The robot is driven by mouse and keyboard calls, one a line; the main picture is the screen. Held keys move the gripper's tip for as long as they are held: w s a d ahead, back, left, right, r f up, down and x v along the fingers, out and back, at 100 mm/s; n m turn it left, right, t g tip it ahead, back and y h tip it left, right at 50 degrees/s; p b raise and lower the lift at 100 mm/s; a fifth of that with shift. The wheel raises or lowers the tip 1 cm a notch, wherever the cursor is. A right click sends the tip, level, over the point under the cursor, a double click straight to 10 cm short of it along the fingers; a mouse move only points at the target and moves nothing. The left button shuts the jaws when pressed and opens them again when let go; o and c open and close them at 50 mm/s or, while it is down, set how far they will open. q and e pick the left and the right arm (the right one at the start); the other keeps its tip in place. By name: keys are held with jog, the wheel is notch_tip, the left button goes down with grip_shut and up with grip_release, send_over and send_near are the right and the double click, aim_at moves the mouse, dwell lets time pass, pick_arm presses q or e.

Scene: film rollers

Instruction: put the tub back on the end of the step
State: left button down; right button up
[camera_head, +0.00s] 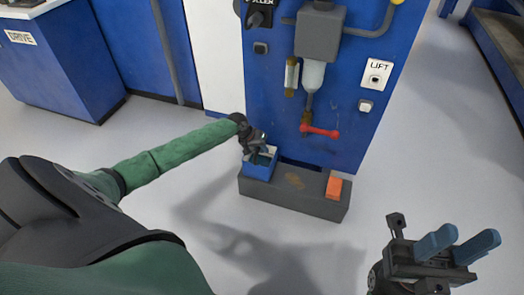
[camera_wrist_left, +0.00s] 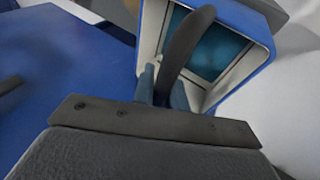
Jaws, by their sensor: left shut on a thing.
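The tub (camera_head: 260,168) is a blue open box with a pale inside and something teal in it. In the head view it is at the left end of the dark grey step (camera_head: 290,198); I cannot tell whether its base touches the step. My left gripper (camera_head: 257,149) is at the top of the tub and shut on it. In the left wrist view the tub (camera_wrist_left: 262,22) shows beyond the fingers (camera_wrist_left: 163,90), with a dark curved strip between them running over its opening. My right gripper (camera_head: 468,241) is open and empty at the lower right, away from the step.
An orange block (camera_head: 334,187) lies on the step's right end. Behind the step stands a blue panel (camera_head: 270,105) with a red lever (camera_head: 319,131) and a LIFT switch (camera_head: 376,75). A blue DRIVE cabinet (camera_head: 55,60) is at upper left. The floor in front is clear.

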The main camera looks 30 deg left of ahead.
pick_arm(q)
jog(key=shift+f, duration=0.15)
jog(key=c, duration=1.8)
grip_release()
jog(key=shift+f, duration=0.15)
jog(key=shift+c, duration=0.2)
jog(key=o, duration=0.4)
jog(key=shift+o, duration=0.2)
